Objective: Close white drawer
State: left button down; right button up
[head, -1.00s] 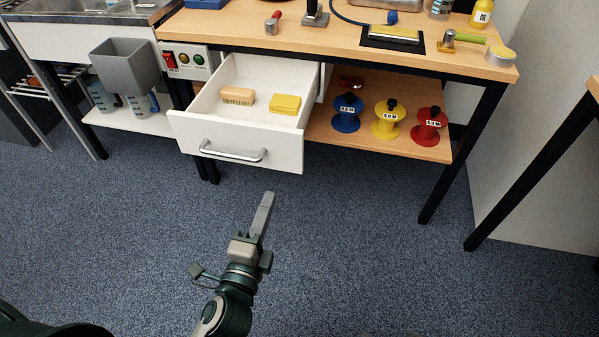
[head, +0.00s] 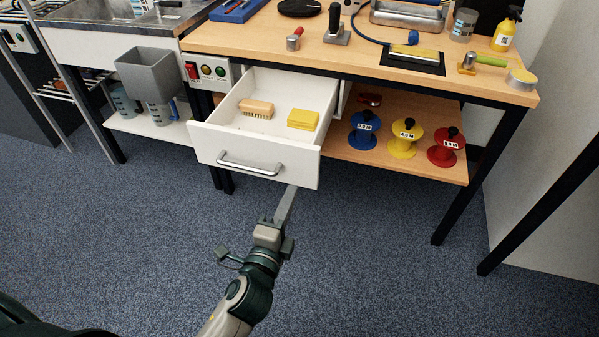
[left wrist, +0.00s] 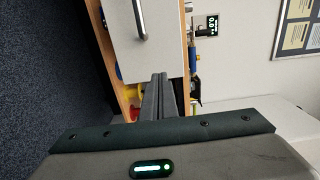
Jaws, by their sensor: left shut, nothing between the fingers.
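The white drawer (head: 254,151) is pulled out below the wooden bench top in the head view. Its front panel has a silver bar handle (head: 249,165). A tan brush-like block (head: 257,109) and a yellow block (head: 303,119) lie inside it. My left gripper (head: 289,192) is shut and empty, its fingertips near the lower right corner of the drawer front. In the left wrist view the shut fingers (left wrist: 160,80) point toward the drawer front (left wrist: 164,50), with the handle (left wrist: 139,20) off to the upper left. I cannot tell whether they touch the panel. My right gripper is not in view.
Blue, yellow and red spools (head: 404,138) stand on the shelf right of the drawer. A switch box (head: 207,71) and a grey bin (head: 152,72) are to its left. Black bench legs (head: 478,175) stand at the right. Carpet in front is clear.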

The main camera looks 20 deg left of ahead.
aim_at(304, 163)
pick_arm(q)
jog(key=w, duration=0.8)
jog(key=shift+d, duration=0.1)
